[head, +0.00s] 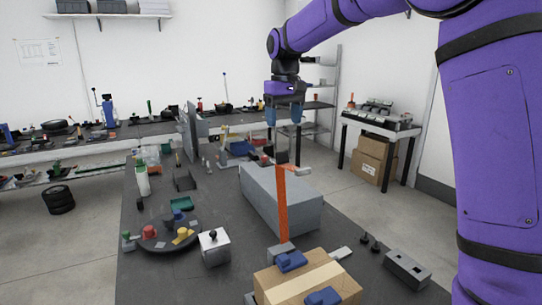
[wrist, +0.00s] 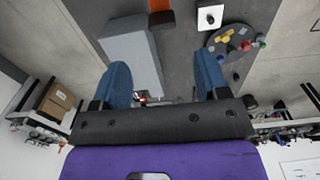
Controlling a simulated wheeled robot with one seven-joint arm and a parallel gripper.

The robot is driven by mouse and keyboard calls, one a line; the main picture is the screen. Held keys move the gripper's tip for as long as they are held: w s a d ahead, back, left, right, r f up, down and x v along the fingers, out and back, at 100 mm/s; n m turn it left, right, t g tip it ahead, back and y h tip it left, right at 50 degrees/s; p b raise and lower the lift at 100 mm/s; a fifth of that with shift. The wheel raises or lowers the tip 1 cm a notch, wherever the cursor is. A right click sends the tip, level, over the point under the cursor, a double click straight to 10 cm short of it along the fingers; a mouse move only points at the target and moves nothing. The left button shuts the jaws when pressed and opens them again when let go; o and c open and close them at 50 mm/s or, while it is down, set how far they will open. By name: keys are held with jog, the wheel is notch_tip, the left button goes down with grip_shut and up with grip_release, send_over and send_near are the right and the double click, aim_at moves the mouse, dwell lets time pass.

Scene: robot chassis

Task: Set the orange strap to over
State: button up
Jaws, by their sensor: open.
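The orange strap (head: 282,205) stands upright at the near end of a long grey box (head: 262,186) in the head view. Its lower end meets a small grey block (head: 280,251) on the table; its upper end reaches above the box top. In the wrist view only a bit of orange (wrist: 158,5) shows at the top edge, close to the grey box (wrist: 130,50). My gripper (head: 284,115) is open and empty, with blue fingers pointing down, high above the table and apart from the strap. The open fingers also frame the wrist view (wrist: 163,75).
A yellow-brown box with blue clamps (head: 305,278) lies at the table's near edge. A round dark tray (head: 165,238) with coloured pieces and a white-grey cube (head: 214,247) are at left. A grey bracket (head: 407,268) lies at right. An upright grey panel (head: 190,132) stands farther back.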

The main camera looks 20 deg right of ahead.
aim_at(282, 163)
jog(key=shift+a+f, duration=0.15)
jog(key=shift+f, duration=0.35)
notch_tip(282, 163, down, 10)
jog(key=shift+r, duration=0.1)
grip_shut()
